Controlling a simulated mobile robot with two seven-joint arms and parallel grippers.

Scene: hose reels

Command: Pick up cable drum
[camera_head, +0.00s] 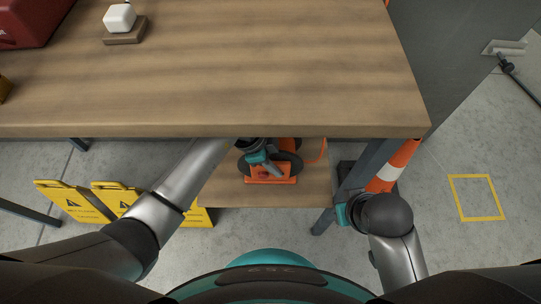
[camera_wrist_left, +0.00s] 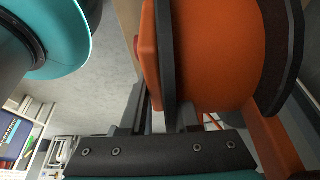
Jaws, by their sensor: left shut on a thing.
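The cable drum (camera_head: 286,160), orange with dark round flanges and an orange stand, is on the lower wooden shelf under the table top. It fills much of the left wrist view (camera_wrist_left: 215,55). My left gripper (camera_head: 262,158) reaches in under the table edge to the drum. In the left wrist view its narrow dark fingers (camera_wrist_left: 164,112) are shut on the drum at the edge of a dark flange. The upper part of the drum is partly hidden by the gripper and the table. My right arm ends beside the table leg at right; its fingers cannot be made out.
The wooden table top (camera_head: 230,80) overhangs the lower shelf (camera_head: 305,190). A table leg and an orange-white cone (camera_head: 391,165) stand right of the shelf. Yellow warning signs (camera_head: 75,202) stand at left. The floor around the yellow square (camera_head: 476,196) is clear.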

